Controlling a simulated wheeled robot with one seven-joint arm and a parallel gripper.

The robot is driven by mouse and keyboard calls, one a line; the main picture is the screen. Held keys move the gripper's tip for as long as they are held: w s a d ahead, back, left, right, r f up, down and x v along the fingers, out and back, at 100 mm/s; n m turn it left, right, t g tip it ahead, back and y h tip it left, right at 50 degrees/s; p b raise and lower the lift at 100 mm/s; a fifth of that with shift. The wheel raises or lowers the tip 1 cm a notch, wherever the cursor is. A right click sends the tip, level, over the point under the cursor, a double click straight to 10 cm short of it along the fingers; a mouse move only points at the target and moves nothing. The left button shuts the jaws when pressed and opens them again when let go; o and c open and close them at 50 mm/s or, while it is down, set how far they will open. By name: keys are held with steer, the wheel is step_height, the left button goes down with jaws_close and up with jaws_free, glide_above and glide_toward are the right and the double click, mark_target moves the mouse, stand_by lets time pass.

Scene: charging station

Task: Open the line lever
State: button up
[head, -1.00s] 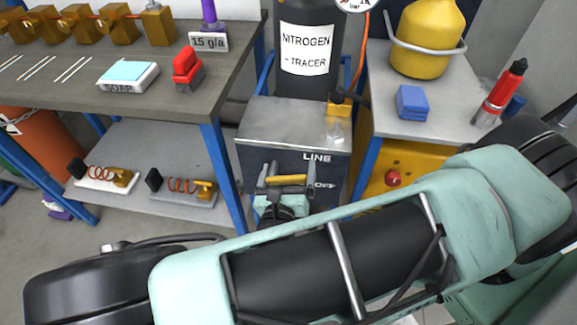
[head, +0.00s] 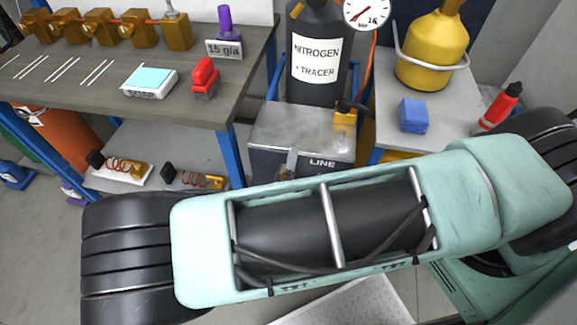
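The line lever is hidden behind my own arm in the head view. Only the LINE label (head: 322,163) shows, on the dark front of the grey-topped box (head: 285,128). The OFF label is covered too. A grey tip of my gripper (head: 290,162) sticks up just left of the LINE label, in front of the box. The rest of the gripper is hidden by the arm, so I cannot tell whether it touches the lever or how far its fingers are apart.
At right, a side table (head: 450,105) holds a yellow tank (head: 432,50).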

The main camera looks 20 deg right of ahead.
steer(key=shift+w+a+n+p, duration=0.15)
steer(key=shift+w+a+n, duration=0.1)
steer(key=shift+n, duration=0.7)
steer(key=shift+w+a+n+p, duration=0.15)
steer(key=shift+a+n, duration=0.1)
steer(key=shift+n, duration=0.7)
steer(key=o, duration=1.1)
steer(key=shift+c, duration=0.2)
steer(key=shift+a, duration=0.1)
steer(key=b+v, duration=0.2)
steer(key=v, duration=1.5)
steer(key=shift+s, duration=0.2)
